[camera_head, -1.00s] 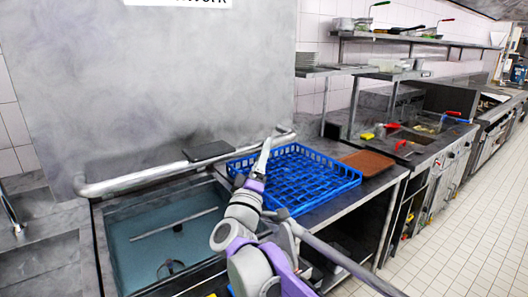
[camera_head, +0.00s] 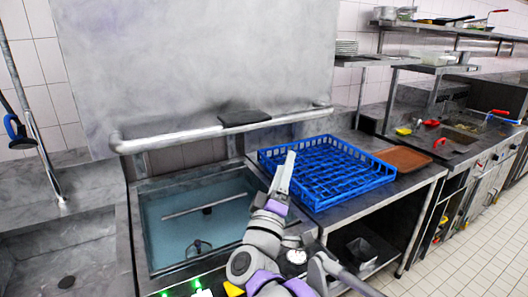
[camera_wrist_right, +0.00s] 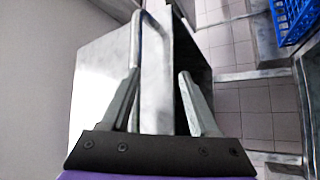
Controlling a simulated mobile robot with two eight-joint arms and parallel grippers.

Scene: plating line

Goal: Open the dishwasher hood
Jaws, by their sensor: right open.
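The dishwasher hood (camera_head: 200,60) is the large grey panel at upper left in the head view. It is raised, with a clear gap between its lower edge and the wash basin (camera_head: 150,222). A long tubular handle (camera_head: 180,138) runs along its lower front. My right gripper (camera_head: 288,158) is open, below the right part of the handle and beside the blue rack. In the right wrist view, the open fingers (camera_wrist_right: 160,85) point towards a metal bar (camera_wrist_right: 136,55) near the left fingertip; I cannot tell whether they touch. My left gripper is out of view.
A blue dish rack (camera_head: 325,172) stands on the counter right of the basin, with a brown tray (camera_head: 403,158) beyond it. A black flat object (camera_head: 244,117) shows by the handle. A sink (camera_head: 65,250) is at left. Tiled floor (camera_head: 470,260) is clear at lower right.

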